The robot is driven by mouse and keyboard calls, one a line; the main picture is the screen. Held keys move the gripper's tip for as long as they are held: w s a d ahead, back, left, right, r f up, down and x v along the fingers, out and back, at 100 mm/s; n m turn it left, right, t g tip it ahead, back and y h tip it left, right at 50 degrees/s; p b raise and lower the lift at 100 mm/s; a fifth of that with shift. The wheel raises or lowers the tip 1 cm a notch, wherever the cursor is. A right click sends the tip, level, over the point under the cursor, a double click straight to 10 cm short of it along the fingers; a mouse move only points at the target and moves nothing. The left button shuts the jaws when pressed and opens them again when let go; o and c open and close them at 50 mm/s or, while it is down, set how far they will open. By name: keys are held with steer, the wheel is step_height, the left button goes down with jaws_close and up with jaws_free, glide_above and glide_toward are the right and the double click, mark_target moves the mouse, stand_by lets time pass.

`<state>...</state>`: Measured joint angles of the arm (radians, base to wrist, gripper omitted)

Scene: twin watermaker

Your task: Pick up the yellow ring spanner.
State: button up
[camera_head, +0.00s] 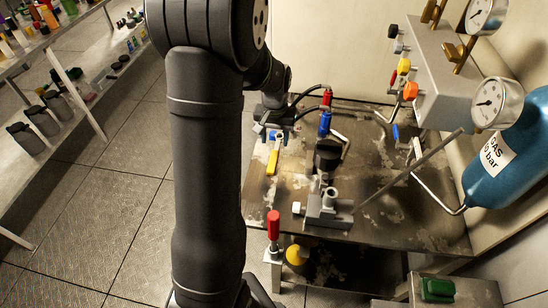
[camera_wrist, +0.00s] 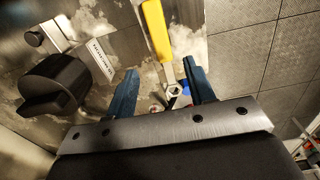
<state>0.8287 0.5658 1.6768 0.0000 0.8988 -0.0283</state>
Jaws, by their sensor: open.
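The ring spanner (camera_head: 272,161) with a yellow handle lies over the left edge area of the metal worktable. In the wrist view its yellow handle (camera_wrist: 157,32) runs up and out of the frame, and its silver ring end lies toward my palm. My gripper (camera_wrist: 160,67) is open, with its two blue fingers on either side of the spanner's silver part. I cannot tell whether they touch it. In the head view my gripper (camera_head: 272,134) is at the spanner's far end, partly hidden by my arm.
The stained metal worktable (camera_head: 375,190) holds a black knob (camera_head: 327,155) and a grey fitting (camera_head: 328,208) right of the spanner. A red-handled tool (camera_head: 273,224) stands at the front edge. A blue gas cylinder (camera_head: 515,150) and gauges are at right. Tiled floor lies left.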

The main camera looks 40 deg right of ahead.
mark_target(274, 156)
steer(key=f, duration=0.8)
steer(key=shift+w, duration=0.25)
jaws_close()
